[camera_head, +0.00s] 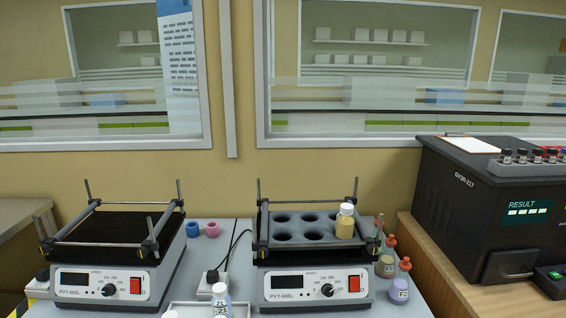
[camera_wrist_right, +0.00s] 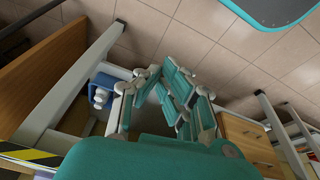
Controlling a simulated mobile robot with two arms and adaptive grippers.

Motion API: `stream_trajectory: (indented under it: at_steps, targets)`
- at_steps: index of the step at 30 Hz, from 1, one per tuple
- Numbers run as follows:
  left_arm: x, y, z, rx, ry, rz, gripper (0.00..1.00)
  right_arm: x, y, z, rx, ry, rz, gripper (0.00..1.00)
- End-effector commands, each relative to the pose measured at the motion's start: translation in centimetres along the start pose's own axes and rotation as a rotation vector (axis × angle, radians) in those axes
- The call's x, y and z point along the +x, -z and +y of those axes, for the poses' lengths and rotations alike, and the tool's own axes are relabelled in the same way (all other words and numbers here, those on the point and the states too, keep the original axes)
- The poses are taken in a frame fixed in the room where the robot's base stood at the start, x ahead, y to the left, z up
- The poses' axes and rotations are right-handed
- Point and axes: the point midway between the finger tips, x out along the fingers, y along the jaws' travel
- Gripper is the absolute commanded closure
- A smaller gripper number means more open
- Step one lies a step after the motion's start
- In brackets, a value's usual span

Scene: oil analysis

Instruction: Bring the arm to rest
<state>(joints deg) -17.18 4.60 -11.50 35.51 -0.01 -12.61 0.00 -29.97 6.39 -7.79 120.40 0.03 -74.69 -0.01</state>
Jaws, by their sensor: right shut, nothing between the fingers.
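My right gripper (camera_wrist_right: 158,76) shows in the right wrist view. Its teal and grey fingers are shut with nothing between them, and they point out over the tiled floor. It touches no object that I can see. Neither of my arms shows in the head view, and my left gripper is in neither view.
In the head view, two shakers stand on the bench, an empty left one (camera_head: 110,228) and a right one (camera_head: 285,229) holding a bottle (camera_head: 345,221). A black analyser (camera_head: 455,210) stands at the right. The wrist view shows a wooden cabinet (camera_wrist_right: 245,138) and open floor (camera_wrist_right: 205,32).

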Motion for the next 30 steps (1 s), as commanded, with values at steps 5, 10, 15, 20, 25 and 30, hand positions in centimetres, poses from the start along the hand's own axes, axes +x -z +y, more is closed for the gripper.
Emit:
stream_trajectory:
  at_steps: [5, 10, 15, 20, 25, 30]
  targets:
    - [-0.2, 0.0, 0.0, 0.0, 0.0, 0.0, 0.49, 6.7, -2.6, -0.3, -0.005, 0.005, -0.037, 1.0]
    - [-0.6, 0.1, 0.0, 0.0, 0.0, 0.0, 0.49, 14.4, -7.8, -0.7, -0.013, 0.009, -0.078, 1.0]
    - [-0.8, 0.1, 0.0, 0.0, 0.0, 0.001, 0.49, 20.1, -14.9, -1.0, -0.023, 0.014, -0.12, 1.0]
    - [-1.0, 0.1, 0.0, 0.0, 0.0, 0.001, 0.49, 22.9, -21.5, -1.1, -0.031, 0.017, -0.15, 1.0]
    - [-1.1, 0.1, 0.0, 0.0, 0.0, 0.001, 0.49, 23.8, -25.9, -1.0, -0.037, 0.018, -0.167, 1.0]
    - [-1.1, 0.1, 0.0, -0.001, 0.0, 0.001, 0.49, 23.9, -27.2, -1.0, -0.038, 0.019, -0.172, 1.0]
